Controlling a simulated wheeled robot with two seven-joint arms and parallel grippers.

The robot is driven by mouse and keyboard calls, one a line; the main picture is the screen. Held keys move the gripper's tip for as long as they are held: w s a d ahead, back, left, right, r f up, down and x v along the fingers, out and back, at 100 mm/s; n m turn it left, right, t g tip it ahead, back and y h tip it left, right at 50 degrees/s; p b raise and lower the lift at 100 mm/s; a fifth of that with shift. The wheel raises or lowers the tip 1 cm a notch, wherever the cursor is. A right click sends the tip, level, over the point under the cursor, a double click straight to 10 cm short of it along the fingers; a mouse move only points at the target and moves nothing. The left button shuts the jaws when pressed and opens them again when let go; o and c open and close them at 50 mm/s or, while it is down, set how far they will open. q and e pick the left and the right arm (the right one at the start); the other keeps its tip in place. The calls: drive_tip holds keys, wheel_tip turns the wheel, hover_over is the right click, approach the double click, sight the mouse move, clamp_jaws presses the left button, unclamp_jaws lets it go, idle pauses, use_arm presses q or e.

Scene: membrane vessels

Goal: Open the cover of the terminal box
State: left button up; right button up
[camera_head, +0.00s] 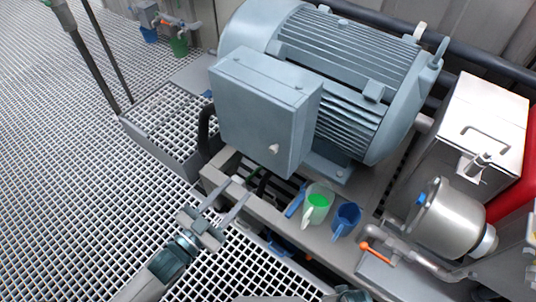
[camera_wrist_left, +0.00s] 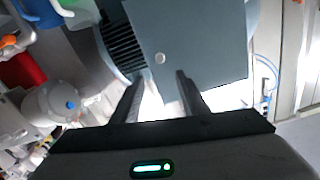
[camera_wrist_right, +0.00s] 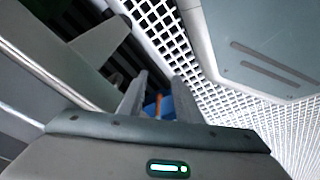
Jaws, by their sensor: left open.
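The terminal box (camera_head: 245,115) is a blue-grey box on the side of the large finned motor (camera_head: 345,60). Its cover looks shut, and a small pale knob (camera_head: 274,149) sits low on its front face. The left wrist view shows the box (camera_wrist_left: 200,35) and its knob (camera_wrist_left: 159,58) beyond the fingertips. My left gripper (camera_head: 241,188) is open and empty, below and left of the knob in the head view, apart from the box. My right gripper (camera_wrist_right: 160,76) shows its fingers apart in the right wrist view, with nothing visibly held; the head view hardly shows it.
A steel vessel (camera_head: 450,220) with an orange-handled valve (camera_head: 366,247) and a metal box (camera_head: 480,125) are at the right. Open grating (camera_head: 60,180) covers the left.

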sight(271, 152)
use_arm(q)
drive_tip(key=p+x, duration=0.1)
drive_tip(key=x, duration=1.3)
drive_tip(key=shift+w+d, duration=0.25)
drive_tip(key=shift+w, duration=0.1)
drive_tip(key=shift+w+d+f, duration=0.1)
drive_tip(key=shift+w+d, duration=0.25)
drive_tip(key=shift+w, duration=0.1)
use_arm(e)
drive_tip(key=shift+s+d+f, duration=0.1)
drive_tip(key=shift+s+f, duration=0.15)
drive_tip(key=shift+f, duration=0.3)
drive_tip(key=shift+s+d+f, duration=0.1)
drive_tip(key=shift+s+f, duration=0.1)
drive_tip(key=shift+f, duration=0.35)
use_arm(q)
clamp_jaws()
